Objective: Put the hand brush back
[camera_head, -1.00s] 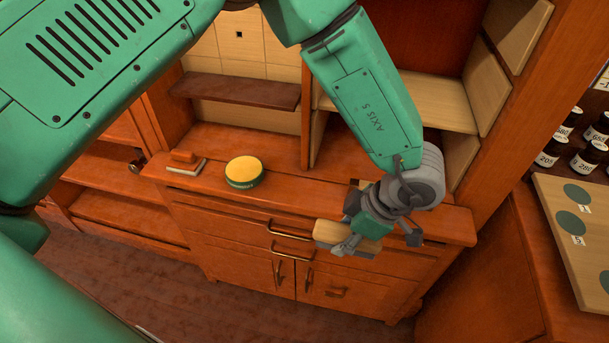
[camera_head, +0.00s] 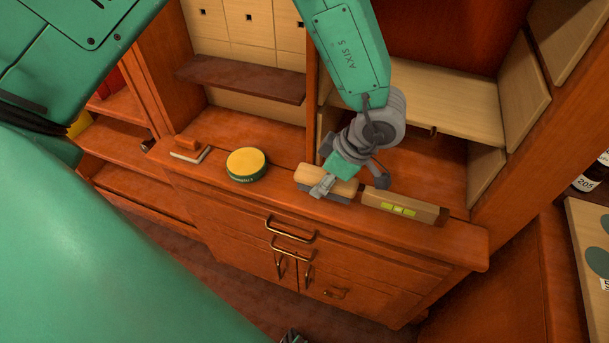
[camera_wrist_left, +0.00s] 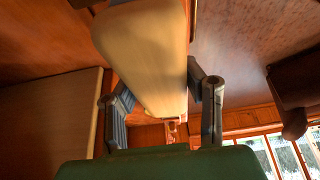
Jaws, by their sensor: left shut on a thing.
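The hand brush (camera_head: 312,179) has a pale wooden body with dark bristles underneath. My left gripper (camera_head: 341,184) is shut on it. The brush is over the front part of the cabinet's wooden top (camera_head: 222,190), bristles down; I cannot tell whether they touch the top. In the left wrist view the pale wooden body (camera_wrist_left: 148,50) fills the space between the two fingers of the gripper (camera_wrist_left: 162,105).
A round yellow-and-green tin (camera_head: 246,164) stands left of the brush. A wooden spirit level (camera_head: 403,206) lies close by on the right. A dark shelf (camera_head: 240,80) and open compartments are behind.

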